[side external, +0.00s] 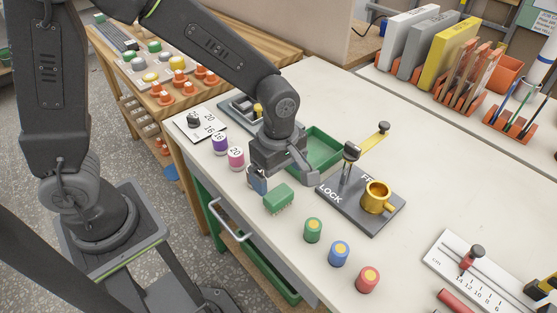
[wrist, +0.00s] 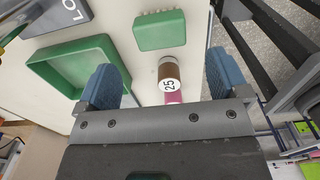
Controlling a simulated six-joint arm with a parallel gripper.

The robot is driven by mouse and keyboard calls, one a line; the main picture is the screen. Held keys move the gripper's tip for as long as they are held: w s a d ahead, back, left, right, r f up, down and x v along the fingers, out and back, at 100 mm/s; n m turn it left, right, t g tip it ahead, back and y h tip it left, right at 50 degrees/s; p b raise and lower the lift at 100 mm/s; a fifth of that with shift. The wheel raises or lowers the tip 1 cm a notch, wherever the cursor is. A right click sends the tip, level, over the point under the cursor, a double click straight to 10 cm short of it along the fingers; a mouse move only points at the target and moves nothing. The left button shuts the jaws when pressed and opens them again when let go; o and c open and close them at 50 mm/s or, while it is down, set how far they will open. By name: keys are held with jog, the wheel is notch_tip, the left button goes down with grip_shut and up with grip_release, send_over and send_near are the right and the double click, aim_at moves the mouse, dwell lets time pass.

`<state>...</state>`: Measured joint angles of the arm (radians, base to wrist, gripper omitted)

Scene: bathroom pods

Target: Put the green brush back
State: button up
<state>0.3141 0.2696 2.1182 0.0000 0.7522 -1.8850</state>
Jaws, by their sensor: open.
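The green brush (side external: 278,198) is a green block with pale bristles underneath, sitting on the white bench. In the wrist view, the brush (wrist: 160,30) is beyond my fingertips, roughly centred between them. My gripper (side external: 282,172) is open and empty, low over the bench, just behind the brush in the side view. In the wrist view, my gripper (wrist: 163,75) has its blue pads wide apart. A green open tray (side external: 335,162) stands behind the gripper and is partly hidden by it. The tray (wrist: 52,58) looks empty in the wrist view.
Purple (side external: 219,144) and pink (side external: 236,157) cylinders stand left of my gripper. A lock plate (side external: 340,202) with a brass mug (side external: 376,196) is at right. Green, blue and red cylinders stand in front.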

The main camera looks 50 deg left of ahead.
aim_at(278, 193)
jog(key=s+a+r+m+t, duration=0.2)
jog(key=s+a+r+m, duration=0.3)
jog(key=r+m, duration=0.3)
jog(key=s+a+r+m+t, duration=0.3)
jog(key=s+a+r+m, duration=0.2)
jog(key=m, duration=0.5)
notch_tip(278, 193, up, 3)
jog(key=shift+s+a+f+t, duration=0.15)
jog(key=shift+s+a+t, duration=0.2)
jog(key=shift+s, duration=0.5)
jog(key=shift+c, duration=0.4)
